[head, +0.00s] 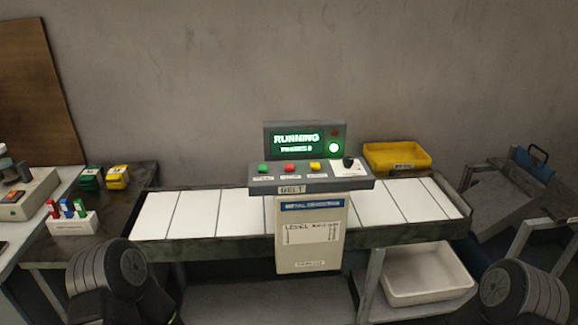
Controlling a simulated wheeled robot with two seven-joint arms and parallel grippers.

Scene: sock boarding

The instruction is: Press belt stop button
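The belt control box (310,180) stands at the middle of the belt's front, marked BELT. On its sloped top are a green button (263,169), a red button (289,167), a yellow button (315,165) and a black knob (348,163). The small labels under them are too blurred to read. The display (297,140) behind reads RUNNING in green, with a lit green lamp (334,147) and a dark red lamp above it. Only dark rounded links of my arms show at the bottom left and bottom right. Neither gripper is in view, and nothing touches the buttons.
The white slatted belt (190,213) runs left to right. A yellow bin (397,157) stands behind it at right. A white tub (427,273) sits below. A rack of coloured pens or tubes (73,222) stands at left. A grey angled stand (505,200) is at right.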

